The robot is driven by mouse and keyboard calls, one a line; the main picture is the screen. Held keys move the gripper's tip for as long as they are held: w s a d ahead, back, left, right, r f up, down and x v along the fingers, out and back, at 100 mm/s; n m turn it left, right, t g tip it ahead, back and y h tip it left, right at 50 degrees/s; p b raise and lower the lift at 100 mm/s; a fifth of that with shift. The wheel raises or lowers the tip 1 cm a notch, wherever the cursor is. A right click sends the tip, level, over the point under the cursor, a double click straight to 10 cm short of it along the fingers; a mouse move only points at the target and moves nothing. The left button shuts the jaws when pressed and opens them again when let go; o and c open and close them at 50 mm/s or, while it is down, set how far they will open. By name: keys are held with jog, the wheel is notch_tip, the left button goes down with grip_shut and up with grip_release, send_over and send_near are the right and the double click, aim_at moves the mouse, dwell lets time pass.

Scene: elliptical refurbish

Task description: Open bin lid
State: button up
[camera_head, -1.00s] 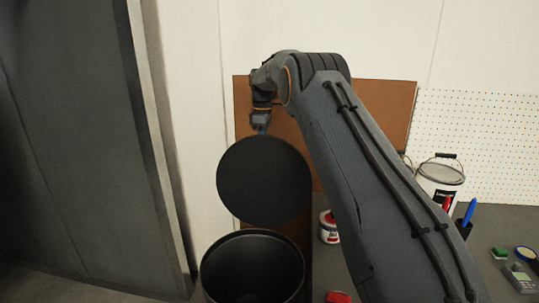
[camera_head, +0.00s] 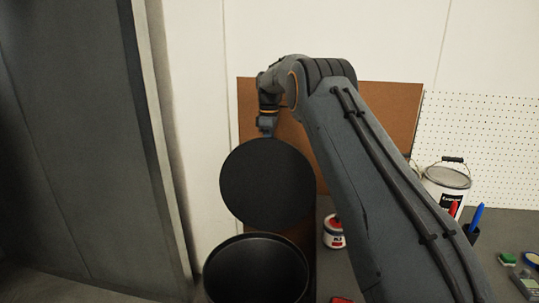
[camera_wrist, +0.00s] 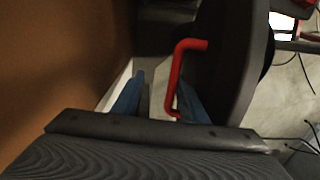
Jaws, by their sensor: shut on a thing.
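The bin (camera_head: 211,292) is a dark round container at the bottom centre of the head view, with its mouth showing open. Its round dark lid (camera_head: 267,183) stands tilted up steeply behind the mouth, flat face towards the head camera. My gripper (camera_head: 266,132) is at the lid's top edge, reaching down behind it. In the wrist view, a bent red handle (camera_wrist: 176,70) sticks out from the lid (camera_wrist: 235,60). My gripper (camera_wrist: 160,84) has its blue fingers at the handle, shut on it. The handle's end by the right finger is partly hidden.
A brown board (camera_head: 385,105) stands close behind my arm. A grey worktop (camera_head: 490,225) at right holds a white bucket (camera_head: 440,185), a small red-and-white can (camera_head: 333,238) and a blue pen (camera_head: 477,216). A large grey panel (camera_head: 80,140) stands at left.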

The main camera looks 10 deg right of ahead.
jog(key=shift+w+r, duration=0.15)
jog(key=shift+r, duration=0.05)
notch_tip(320, 180, up, 7)
jog(key=b, duration=0.1)
jog(key=shift+r+b, duration=0.2)
jog(key=shift+b, duration=0.1)
jog(key=shift+w+d, duration=0.1)
